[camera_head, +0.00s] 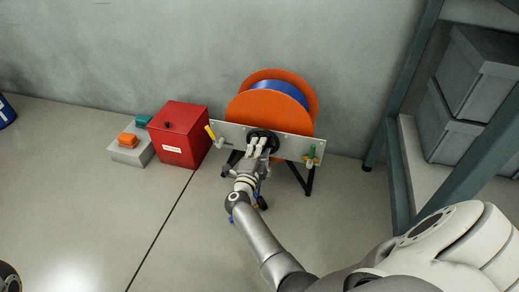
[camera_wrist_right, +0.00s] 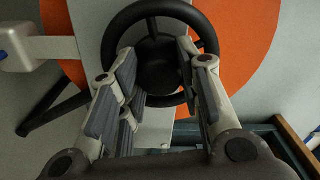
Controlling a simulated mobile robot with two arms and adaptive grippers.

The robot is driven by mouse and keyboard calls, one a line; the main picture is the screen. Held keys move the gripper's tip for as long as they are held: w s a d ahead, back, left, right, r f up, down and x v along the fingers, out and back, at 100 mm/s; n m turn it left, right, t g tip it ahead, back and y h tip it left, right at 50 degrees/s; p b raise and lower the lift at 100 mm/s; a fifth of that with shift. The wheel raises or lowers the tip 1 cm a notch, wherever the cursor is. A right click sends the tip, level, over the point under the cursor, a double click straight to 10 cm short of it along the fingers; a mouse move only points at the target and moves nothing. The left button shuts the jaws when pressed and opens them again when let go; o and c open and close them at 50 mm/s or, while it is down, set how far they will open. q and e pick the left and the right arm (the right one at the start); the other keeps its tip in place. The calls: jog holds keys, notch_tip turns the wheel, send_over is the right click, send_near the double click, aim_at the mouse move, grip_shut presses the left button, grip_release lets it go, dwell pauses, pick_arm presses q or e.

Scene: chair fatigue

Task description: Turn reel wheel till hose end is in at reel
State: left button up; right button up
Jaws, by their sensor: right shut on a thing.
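The reel (camera_head: 262,104) has orange flanges with blue hose wound between them and stands by the wall behind a grey panel (camera_head: 290,147). Its black wheel (camera_head: 264,133) is on the front of the panel. My right gripper (camera_head: 257,145) is at the wheel's lower side and shut on it. In the right wrist view, the fingers (camera_wrist_right: 156,82) straddle the lower part of the wheel (camera_wrist_right: 201,22), with the dark hub between them. An orange flange (camera_wrist_right: 252,40) shows behind. I cannot make out the hose end. My left gripper is not in view.
A yellow handle (camera_head: 210,132) and a green handle (camera_head: 311,152) flank the wheel on the panel. Left stand a red box (camera_head: 180,134) and a grey box with orange and teal buttons (camera_head: 131,149). A shelf rack (camera_head: 396,180) with grey bins stands right.

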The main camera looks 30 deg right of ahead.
jog(key=shift+f, duration=0.15)
jog(key=o, duration=1)
